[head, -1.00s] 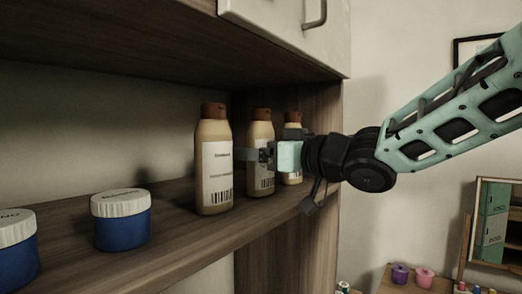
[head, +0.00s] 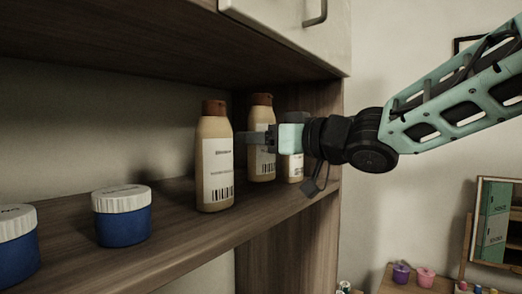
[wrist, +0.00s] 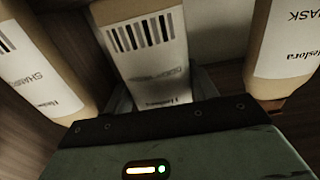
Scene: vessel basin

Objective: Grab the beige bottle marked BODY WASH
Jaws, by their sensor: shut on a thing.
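Several beige bottles with brown caps and white labels are in a row on the shelf. My gripper (head: 256,140) is shut on the middle bottle (head: 262,112), which is upright and held slightly above the shelf. In the wrist view this bottle (wrist: 150,50) sits between the fingers (wrist: 163,92), its label inverted and too blurred to read surely. The left bottle (head: 215,170) stands in front of it in the head view. The right bottle (head: 295,166) is partly hidden by my gripper. In the wrist view one side bottle (wrist: 35,65) reads SHAMPOO and the other (wrist: 288,45) reads MASK.
Two blue jars with white lids (head: 122,218) (head: 15,250) stand on the shelf (head: 180,245) at the left. A cabinet door (head: 290,30) hangs above. The shelf's side panel (head: 322,120) is behind the bottles at the right. Open room lies right of the shelf.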

